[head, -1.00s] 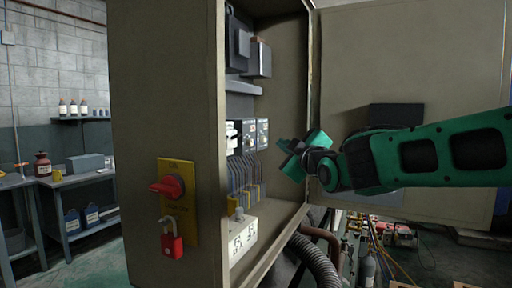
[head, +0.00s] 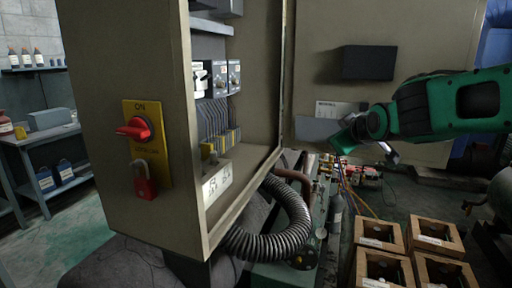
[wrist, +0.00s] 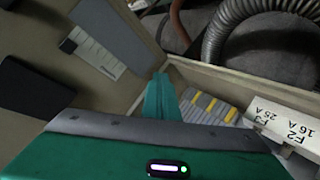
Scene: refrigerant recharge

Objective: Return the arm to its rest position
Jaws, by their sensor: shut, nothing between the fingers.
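My arm (head: 455,108) is green and black and reaches in from the right in the head view. My gripper (head: 342,140) is in front of the cabinet's open door (head: 420,35), to the right of the cabinet's opening. In the wrist view the green fingers (wrist: 160,92) are together with nothing between them. They are above the lower part of the cabinet, close to a row of grey and yellow terminals (wrist: 208,103). The fingers look apart from the terminals, though the exact distance is hard to tell.
The open cabinet (head: 135,60) has a red switch (head: 135,128) and red padlock (head: 144,180) on its side. A ribbed hose (head: 290,225) runs below it. Wooden crates (head: 380,236) stand at lower right. A workbench (head: 45,135) is at left.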

